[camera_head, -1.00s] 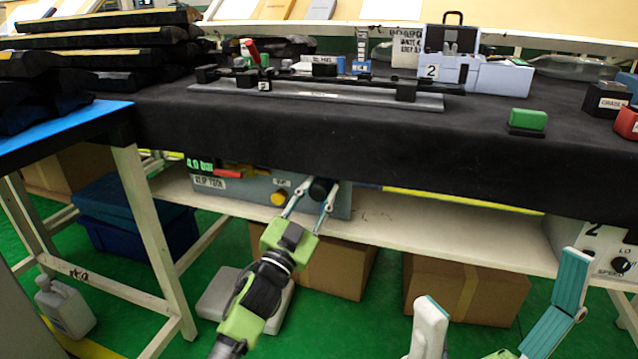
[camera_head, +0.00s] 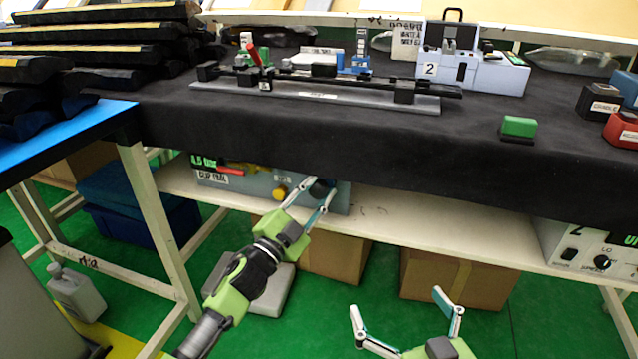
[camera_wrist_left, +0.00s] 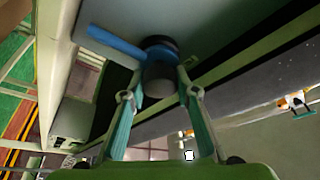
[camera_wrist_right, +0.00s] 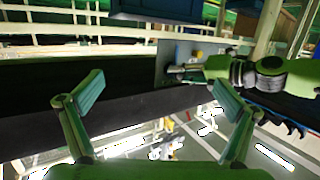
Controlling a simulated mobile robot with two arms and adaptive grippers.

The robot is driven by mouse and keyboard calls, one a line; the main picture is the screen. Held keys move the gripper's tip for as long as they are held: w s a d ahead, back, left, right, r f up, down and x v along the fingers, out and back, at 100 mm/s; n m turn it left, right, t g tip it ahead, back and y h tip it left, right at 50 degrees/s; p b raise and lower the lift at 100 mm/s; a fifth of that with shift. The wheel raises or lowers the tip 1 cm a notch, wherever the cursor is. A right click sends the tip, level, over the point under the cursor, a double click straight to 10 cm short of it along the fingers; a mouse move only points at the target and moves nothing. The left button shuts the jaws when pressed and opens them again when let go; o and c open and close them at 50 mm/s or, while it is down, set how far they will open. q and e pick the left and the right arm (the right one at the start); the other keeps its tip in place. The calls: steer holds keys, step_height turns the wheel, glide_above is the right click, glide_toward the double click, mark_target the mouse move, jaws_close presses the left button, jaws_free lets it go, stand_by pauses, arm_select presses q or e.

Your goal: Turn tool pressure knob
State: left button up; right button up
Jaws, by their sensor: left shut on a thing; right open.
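The tool pressure knob (camera_head: 321,187) is a dark round knob on the front of the grey-blue box (camera_head: 255,187) under the bench. My left gripper (camera_head: 323,186) is shut on it, one finger on each side. In the left wrist view the dark cylindrical knob (camera_wrist_left: 160,72) sits between the fingers, next to a blue part (camera_wrist_left: 112,43). The box's green display (camera_head: 204,162) seems to read about 4.5 bar, small and blurred. My right gripper (camera_head: 396,302) is open and empty, low in front of the shelf; its spread fingers fill the right wrist view (camera_wrist_right: 155,92).
A yellow button (camera_head: 280,193) is left of the knob, close to the left fingers. The black-covered bench top (camera_head: 400,150) overhangs the white shelf (camera_head: 430,240). A second control box (camera_head: 585,250) stands at right. Cardboard boxes (camera_head: 455,278) are below.

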arm_select(q)
steer(key=shift+m+g+p, duration=0.3)
steer(key=shift+m+p, duration=0.45)
steer(key=shift+m, duration=0.05)
arm_select(e)
steer(key=s+d+f+g+h, duration=0.1)
steer(key=s+d+f+g, duration=0.1)
steer(key=s+f+g, duration=0.3)
steer(key=shift+s+d+f+h, duration=0.25)
steer(key=shift+d+f+h, duration=0.15)
steer(key=shift+f, duration=1.7)
arm_select(q)
steer(key=o, duration=1.1)
steer(key=v, duration=1.2)
